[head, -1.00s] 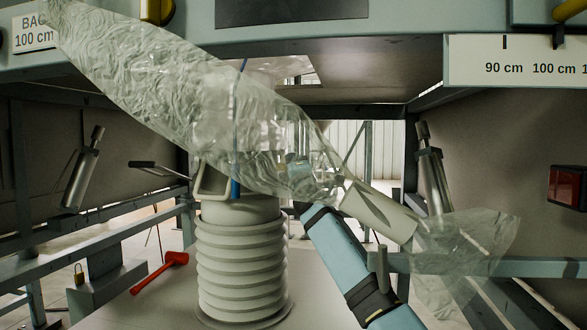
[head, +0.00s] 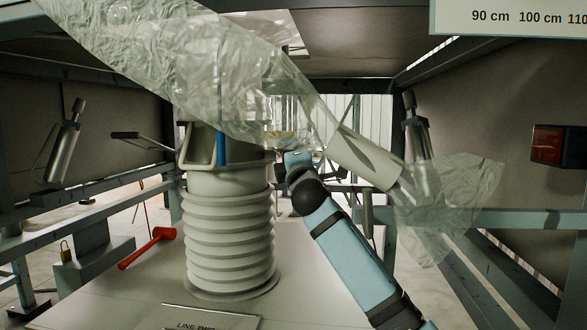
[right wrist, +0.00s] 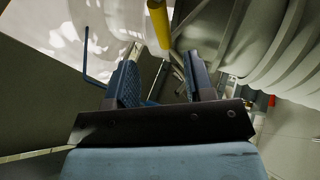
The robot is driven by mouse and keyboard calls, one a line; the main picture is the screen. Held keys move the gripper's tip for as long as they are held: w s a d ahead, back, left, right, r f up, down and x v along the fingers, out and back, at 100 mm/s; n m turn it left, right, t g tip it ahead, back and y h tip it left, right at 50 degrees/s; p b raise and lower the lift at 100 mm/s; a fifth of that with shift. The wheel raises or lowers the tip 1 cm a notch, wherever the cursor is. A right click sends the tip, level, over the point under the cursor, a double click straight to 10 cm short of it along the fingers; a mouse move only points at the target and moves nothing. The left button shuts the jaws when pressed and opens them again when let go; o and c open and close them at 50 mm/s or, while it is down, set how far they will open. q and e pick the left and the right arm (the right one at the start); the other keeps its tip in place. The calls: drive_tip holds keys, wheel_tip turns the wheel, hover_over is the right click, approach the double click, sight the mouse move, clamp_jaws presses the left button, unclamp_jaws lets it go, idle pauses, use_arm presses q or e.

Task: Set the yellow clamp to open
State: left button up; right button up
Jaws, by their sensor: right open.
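A yellow bar, seemingly part of the yellow clamp (right wrist: 158,22), shows at the top of the right wrist view. It lies beyond my right fingertips, slightly left of their middle, beside the pale ribbed spout. My right gripper (right wrist: 165,78) is open with nothing between its fingers. In the head view my blue right arm reaches up to the right side of the spout, and its gripper end is mostly hidden behind the clear bag film. I cannot make out the clamp clearly there or tell its setting. My left gripper is not in view.
A clear plastic bag (head: 170,65) hangs across the spout, with a pale tube (head: 365,160) to its right. The ribbed bellows (head: 230,235) stands on a pale deck. Grey frame bars flank both sides.

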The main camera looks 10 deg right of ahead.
drive_tip(key=shift+v, duration=1.7)
drive_tip(key=s+d+f+m+g, duration=0.1)
drive_tip(key=s+f+m+g, duration=0.2)
drive_tip(key=f, duration=1.1)
drive_tip(key=s+d+f+m+g, duration=0.1)
drive_tip(key=s+f+m, duration=0.3)
drive_tip(key=f, duration=0.9)
drive_tip(key=s+d+f+m+g, duration=0.2)
drive_tip(key=s+f, duration=0.2)
drive_tip(key=f, duration=1)
drive_tip(key=s+d+f+m+g, duration=0.2)
drive_tip(key=s+f+m, duration=0.1)
drive_tip(key=s+f, duration=0.5)
drive_tip(key=s+d+f+m+g, duration=0.1)
drive_tip(key=s+f+m, duration=0.2)
drive_tip(key=s+f, duration=0.5)
drive_tip(key=s+d+f+m+g+p, duration=0.1)
drive_tip(key=s+f, duration=0.7)
drive_tip(key=s, duration=1.1)
drive_tip(key=d+m+g, duration=0.1)
drive_tip(key=m, duration=0.1)
drive_tip(key=shift+s+d+m+g, duration=0.2)
drive_tip(key=shift+d+m+g, duration=0.1)
drive_tip(key=shift+m, duration=0.1)
